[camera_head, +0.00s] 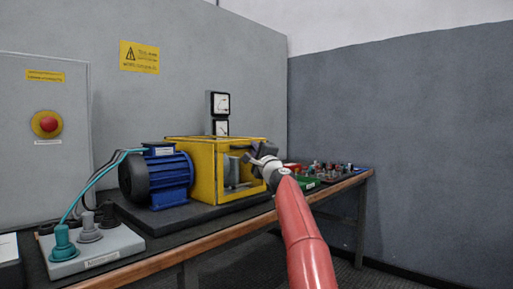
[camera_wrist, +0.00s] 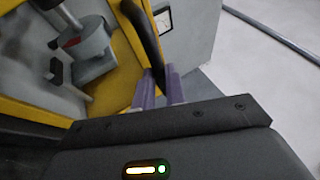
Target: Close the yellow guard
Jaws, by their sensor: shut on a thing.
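The yellow guard (camera_head: 205,177) is a box-like frame on a dark base on the bench, right of the blue motor. Grey parts (camera_head: 232,172) show through its front opening. My gripper (camera_head: 260,152) is at the guard's right end, near its upper edge. In the wrist view, the yellow frame (camera_wrist: 118,82) fills the left side, with a grey cylindrical part (camera_wrist: 85,45) behind it. A black curved handle (camera_wrist: 143,35) runs down between my purple fingertips (camera_wrist: 160,88), which are shut on it. My gripper hides part of the guard's right end, and I cannot tell how far open the guard is.
The blue motor (camera_head: 170,178) stands close left of the guard. A grey box with teal and grey knobs (camera_head: 95,250) sits at the front left. Gauges (camera_head: 220,104) stand behind. Several small coloured parts (camera_head: 320,170) lie right of my gripper. Floor before the bench is clear.

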